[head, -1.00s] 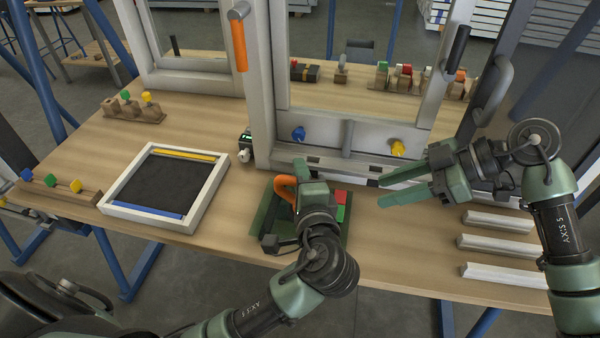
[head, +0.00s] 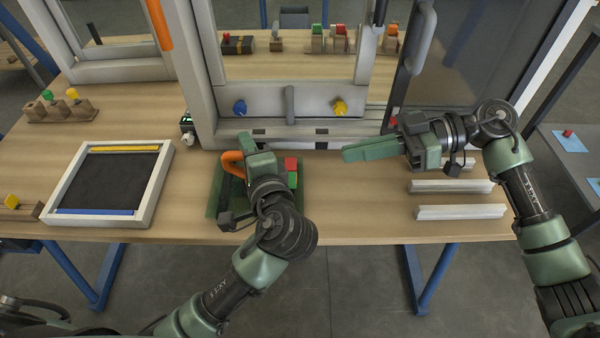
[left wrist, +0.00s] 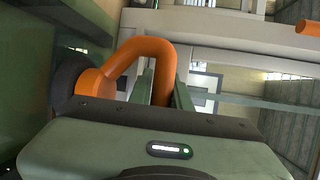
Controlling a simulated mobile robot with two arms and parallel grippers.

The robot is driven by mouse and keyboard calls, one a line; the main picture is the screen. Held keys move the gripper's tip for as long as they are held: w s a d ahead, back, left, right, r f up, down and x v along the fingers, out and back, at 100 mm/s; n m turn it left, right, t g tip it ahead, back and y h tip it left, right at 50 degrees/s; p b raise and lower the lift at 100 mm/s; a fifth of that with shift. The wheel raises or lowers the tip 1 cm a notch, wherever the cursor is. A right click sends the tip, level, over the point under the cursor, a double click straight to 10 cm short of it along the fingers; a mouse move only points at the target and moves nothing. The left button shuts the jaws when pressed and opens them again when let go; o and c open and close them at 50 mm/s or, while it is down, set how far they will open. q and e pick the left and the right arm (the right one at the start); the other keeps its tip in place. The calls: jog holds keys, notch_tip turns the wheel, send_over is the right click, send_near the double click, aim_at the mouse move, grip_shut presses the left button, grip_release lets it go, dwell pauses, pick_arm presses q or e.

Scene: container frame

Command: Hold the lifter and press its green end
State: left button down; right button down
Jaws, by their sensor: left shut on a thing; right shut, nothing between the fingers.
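The lifter shows an orange looped handle (head: 232,162) above a dark green mat (head: 213,200) near the table's front edge. A red block (head: 291,164) and a green end (head: 292,180) show just right of my left gripper. My left gripper (head: 246,143) is shut on the orange handle, and its arm hides much of the lifter. In the left wrist view the handle (left wrist: 150,50) passes between the two fingers (left wrist: 165,92). My right gripper (head: 346,153) is shut and empty, to the right of the green end and apart from it, pointing left.
A white-framed black tray (head: 160,185) lies to the left. A large window frame (head: 205,100) with blue and yellow knobs stands behind. Several white bars (head: 460,212) lie at right under my right arm. Bare tabletop (head: 350,205) lies between lifter and bars.

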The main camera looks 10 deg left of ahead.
jog(key=shift+d+r, duration=0.1)
jog(key=f+x, duration=0.1)
jog(key=x, duration=0.6)
jog(key=f+x, duration=0.1)
jog(key=x, duration=0.3)
jog(key=shift+s+d+f, duration=0.15)
jog(key=shift+d+f, duration=0.1)
jog(key=shift+d, duration=0.15)
jog(key=shift+f, duration=0.5)
jog(key=shift+s+d+f+n+t, duration=0.1)
jog(key=shift+s+f+n+t, duration=0.35)
jog(key=shift+n, duration=0.55)
jog(key=v, duration=1.2)
jog(key=shift+f, duration=0.25)
jog(key=shift+w+d, duration=0.1)
